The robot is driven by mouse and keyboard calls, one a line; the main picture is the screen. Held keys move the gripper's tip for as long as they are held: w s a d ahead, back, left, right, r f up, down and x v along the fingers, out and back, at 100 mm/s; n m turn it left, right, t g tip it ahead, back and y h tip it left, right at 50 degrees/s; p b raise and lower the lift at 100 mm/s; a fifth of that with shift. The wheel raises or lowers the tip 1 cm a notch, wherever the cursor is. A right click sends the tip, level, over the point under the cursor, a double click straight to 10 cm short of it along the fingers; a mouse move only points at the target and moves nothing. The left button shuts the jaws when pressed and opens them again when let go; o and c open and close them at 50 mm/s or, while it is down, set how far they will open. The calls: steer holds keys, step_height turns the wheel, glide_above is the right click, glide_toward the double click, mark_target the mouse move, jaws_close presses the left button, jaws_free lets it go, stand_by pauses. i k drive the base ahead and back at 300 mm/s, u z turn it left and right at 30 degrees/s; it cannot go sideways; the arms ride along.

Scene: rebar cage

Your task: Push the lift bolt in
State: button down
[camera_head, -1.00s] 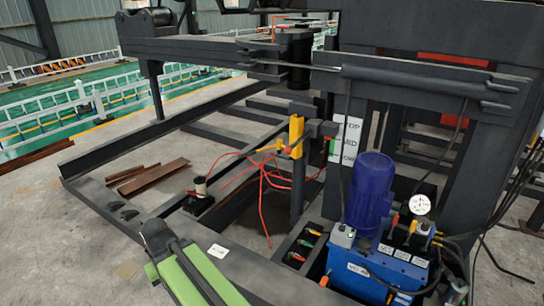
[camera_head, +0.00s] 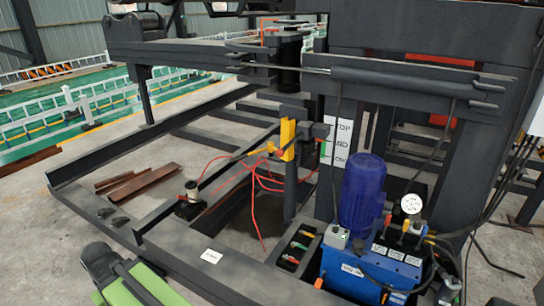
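I cannot make out for certain which part is the lift bolt. A yellow upright block (camera_head: 287,140) with a small orange-yellow fitting (camera_head: 266,150) on its left side stands on a dark post near the middle of the view. Red cables hang below it. Part of my green and black arm (camera_head: 135,284) shows at the lower left, well apart from the yellow block. My gripper's fingers do not show, so nothing can be seen held.
A blue motor (camera_head: 362,190) stands on a blue hydraulic unit (camera_head: 375,265) with a gauge (camera_head: 411,203) at the lower right. Dark steel beams frame a floor opening. Rusty bars (camera_head: 140,184) lie on the concrete at the left. A black and white jack-like object (camera_head: 190,200) stands near the beam.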

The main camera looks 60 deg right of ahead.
mark_target(280, 152)
steer(key=i, duration=0.85)
steer(key=u, duration=0.05)
